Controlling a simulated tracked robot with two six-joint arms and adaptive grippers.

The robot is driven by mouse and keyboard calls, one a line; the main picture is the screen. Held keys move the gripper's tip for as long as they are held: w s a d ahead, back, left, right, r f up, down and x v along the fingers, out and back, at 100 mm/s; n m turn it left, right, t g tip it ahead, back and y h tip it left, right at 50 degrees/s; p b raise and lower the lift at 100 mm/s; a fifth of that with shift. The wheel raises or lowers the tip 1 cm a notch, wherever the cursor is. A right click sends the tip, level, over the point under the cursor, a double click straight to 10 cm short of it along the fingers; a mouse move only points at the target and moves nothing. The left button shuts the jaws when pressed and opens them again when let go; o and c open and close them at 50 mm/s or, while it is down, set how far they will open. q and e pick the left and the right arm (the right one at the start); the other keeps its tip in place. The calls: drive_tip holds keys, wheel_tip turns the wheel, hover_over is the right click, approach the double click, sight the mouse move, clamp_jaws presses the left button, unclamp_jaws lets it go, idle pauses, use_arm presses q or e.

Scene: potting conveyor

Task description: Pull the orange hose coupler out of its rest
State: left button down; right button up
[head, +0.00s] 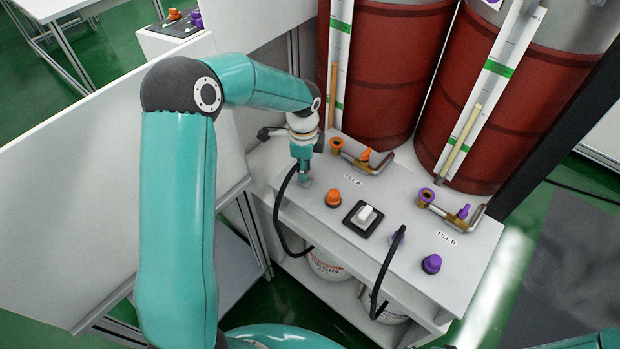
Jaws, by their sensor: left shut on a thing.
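My left gripper (304,178) points down at the left end of the white bench top and is shut. A black hose (277,212) runs from it over the bench's front edge. The orange hose coupler at the hose's end is hidden by the gripper's fingers, and so is its rest. I cannot tell whether the coupler is seated or lifted. My right gripper is not in view.
An orange knob (333,198) stands right of the gripper, then a black-framed switch (364,217). A purple coupler (398,235) with its own black hose and a purple knob (432,264) lie further right. Brass pipes (375,157) and red drums (385,75) stand behind.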

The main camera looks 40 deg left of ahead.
use_arm(q)
drive_tip(key=shift+r, duration=0.15)
drive_tip(key=shift+r+p, duration=1.15)
drive_tip(key=shift+r, duration=0.35)
drive_tip(key=shift+w+r, duration=0.1)
drive_tip(key=shift+r, duration=0.05)
drive_tip(key=shift+r+p, duration=1.05)
drive_tip(key=shift+r, duration=0.2)
drive_tip(key=shift+r, duration=0.2)
wheel_tip(320, 180, up, 6)
drive_tip(key=p, duration=0.5)
drive_tip(key=shift+r, duration=0.25)
drive_tip(key=shift+d, duration=0.1)
